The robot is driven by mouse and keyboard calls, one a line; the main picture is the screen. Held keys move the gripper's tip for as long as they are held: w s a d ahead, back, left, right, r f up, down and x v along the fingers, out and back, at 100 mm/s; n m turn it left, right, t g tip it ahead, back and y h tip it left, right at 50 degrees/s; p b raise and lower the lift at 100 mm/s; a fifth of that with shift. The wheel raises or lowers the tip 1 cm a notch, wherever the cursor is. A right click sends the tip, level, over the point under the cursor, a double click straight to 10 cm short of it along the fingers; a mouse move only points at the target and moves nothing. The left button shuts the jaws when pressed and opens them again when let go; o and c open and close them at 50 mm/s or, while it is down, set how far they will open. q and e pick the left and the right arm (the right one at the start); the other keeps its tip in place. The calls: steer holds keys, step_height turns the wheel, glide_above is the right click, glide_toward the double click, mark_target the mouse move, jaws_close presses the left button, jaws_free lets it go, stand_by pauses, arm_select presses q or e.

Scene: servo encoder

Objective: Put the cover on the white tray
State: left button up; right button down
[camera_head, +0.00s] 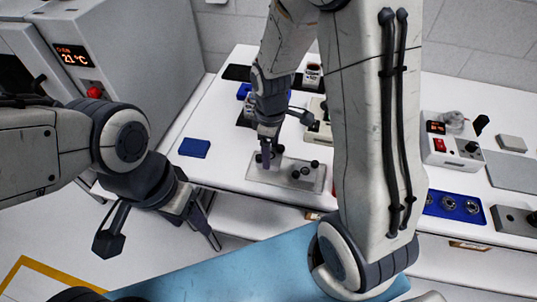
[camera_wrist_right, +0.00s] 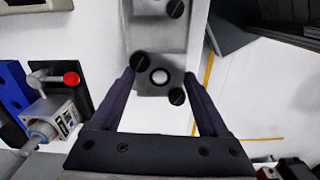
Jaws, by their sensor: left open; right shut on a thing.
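My right gripper (camera_head: 268,158) reaches down over a pale grey plate with black knobs (camera_head: 262,175) on the white table. In the right wrist view its two fingers (camera_wrist_right: 160,92) are on either side of a small grey piece with a white ring (camera_wrist_right: 148,85). The gripper is shut on this piece; I cannot tell whether it is the cover. Black round knobs are close to the piece. My left gripper (camera_head: 165,222) is open and empty in front of the table's left edge. I cannot clearly make out which thing is the white tray.
A blue block (camera_head: 194,148) lies on the table at the left. A blue tray with metal rings (camera_head: 432,208) and a white device with a red switch (camera_head: 447,158) are at the right. A grey machine with a temperature display (camera_head: 130,50) stands at the back left.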

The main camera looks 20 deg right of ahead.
steer(key=shift+w+a+f, duration=0.1)
steer(key=shift+w+f, duration=0.1)
steer(key=shift+w, duration=0.2)
steer(key=shift+f, duration=2.1)
steer(key=shift+f, duration=0.2)
jaws_free()
steer(key=shift+r, duration=0.1)
